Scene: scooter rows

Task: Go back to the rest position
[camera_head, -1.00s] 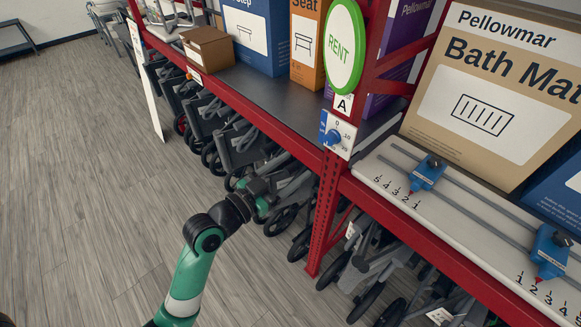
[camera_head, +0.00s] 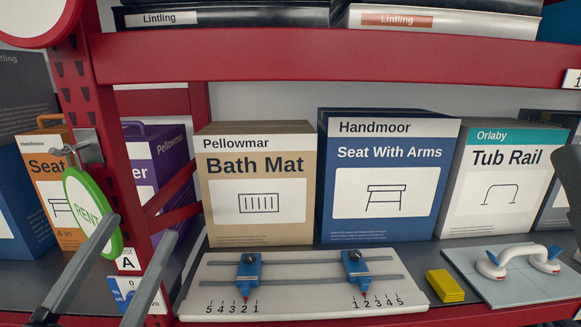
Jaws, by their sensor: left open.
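My left gripper (camera_head: 142,228) reaches in from the lower left corner of the head view. Its two long grey fingers stand apart with nothing between them. They show in front of the green-rimmed RENT sign (camera_head: 92,212) and the blue-and-white dial card (camera_head: 122,288); whether they touch anything cannot be told. The rest of the left arm is out of the picture. My right gripper is not seen; only a dark shape, cut off, shows at the right edge.
A red shelf post (camera_head: 108,140) and beam (camera_head: 300,56) frame the bay. A Bath Mat box (camera_head: 255,228), a Seat With Arms box (camera_head: 385,225) and a Tub Rail box (camera_head: 500,215) stand behind a slider board (camera_head: 300,305), a yellow block (camera_head: 445,286) and a white grab handle (camera_head: 520,262).

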